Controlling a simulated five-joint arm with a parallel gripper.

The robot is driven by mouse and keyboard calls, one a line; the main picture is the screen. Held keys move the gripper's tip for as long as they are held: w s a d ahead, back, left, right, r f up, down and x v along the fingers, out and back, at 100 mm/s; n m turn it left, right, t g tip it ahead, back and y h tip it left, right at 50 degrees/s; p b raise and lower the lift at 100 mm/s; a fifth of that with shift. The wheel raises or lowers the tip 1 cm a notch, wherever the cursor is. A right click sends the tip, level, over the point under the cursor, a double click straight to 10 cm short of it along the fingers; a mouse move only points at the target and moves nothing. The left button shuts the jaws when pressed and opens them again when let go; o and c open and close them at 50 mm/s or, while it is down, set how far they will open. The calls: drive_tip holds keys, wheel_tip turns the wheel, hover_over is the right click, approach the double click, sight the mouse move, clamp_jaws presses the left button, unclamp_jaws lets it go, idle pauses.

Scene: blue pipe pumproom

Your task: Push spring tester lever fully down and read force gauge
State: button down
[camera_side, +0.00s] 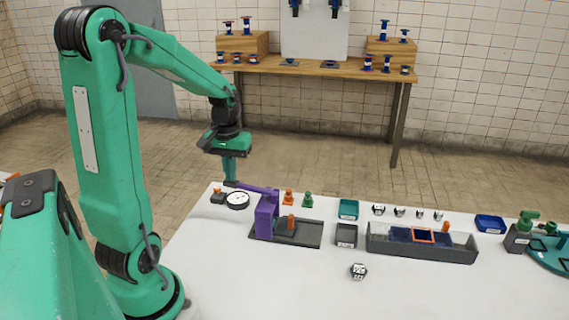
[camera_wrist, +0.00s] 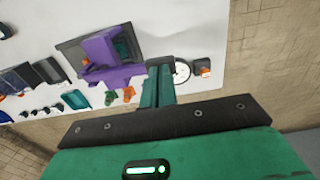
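The spring tester is a purple stand (camera_side: 267,215) on a dark base plate (camera_side: 312,232), at the left of the white table. Its purple lever (camera_side: 254,189) sticks out from the top of the stand toward my gripper. In the wrist view the lever (camera_wrist: 122,77) reaches close to the fingers. A round white dial gauge (camera_side: 237,201) lies left of the stand; it is partly behind my fingers in the wrist view (camera_wrist: 182,72). Its reading is too small to tell. My gripper (camera_side: 231,183) points down at the lever's free end, fingers together and empty. Contact cannot be told.
A small dark block with an orange top (camera_side: 217,195) stands beside the gauge. Orange (camera_side: 288,197) and green (camera_side: 308,199) pieces stand behind the tester. A teal tray (camera_side: 348,210), a dark bin (camera_side: 346,236) and a long grey tray (camera_side: 421,250) are right. The front table is mostly clear.

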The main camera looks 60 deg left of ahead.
sight(231, 186)
drive_tip(key=shift+f, duration=2.65)
drive_tip(key=shift+r, duration=6.1)
drive_tip(key=shift+d, duration=0.1)
